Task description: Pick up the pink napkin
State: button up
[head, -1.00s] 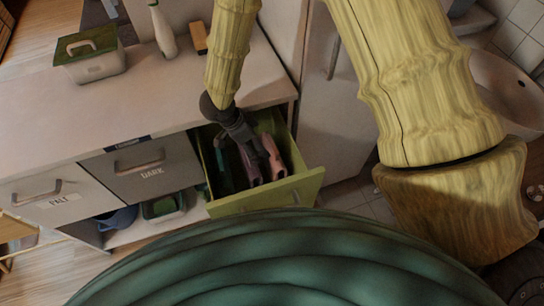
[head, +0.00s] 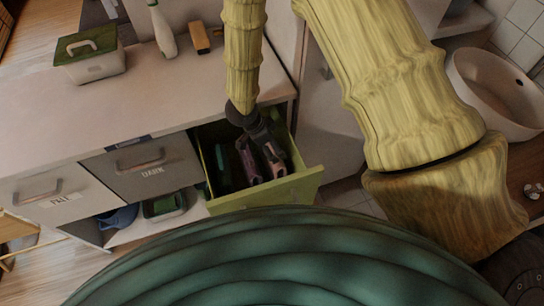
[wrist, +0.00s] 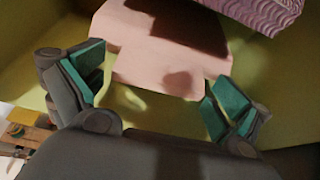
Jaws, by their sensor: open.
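The pink napkin (wrist: 150,62) lies in the open green drawer (head: 268,194). In the wrist view it is a pale pink folded cloth between and beyond my fingertips, with a shadow across it. In the head view, my gripper (head: 262,158) reaches down into the drawer and hides part of the contents, including much of the napkin. In the wrist view my gripper (wrist: 155,95) is open, with its teal finger pads spread to either side of the napkin's near end. I cannot tell whether the pads touch it.
A purple-pink wavy-textured cloth (wrist: 262,12) lies beside the napkin. The drawer walls are close around my gripper. The counter (head: 120,95) holds a box with a green lid (head: 90,58), a white bottle (head: 162,30) and a wooden block (head: 199,38).

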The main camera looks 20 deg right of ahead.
jog(key=shift+c, duration=0.4)
jog(key=c, duration=1.1)
jog(key=shift+r, duration=0.2)
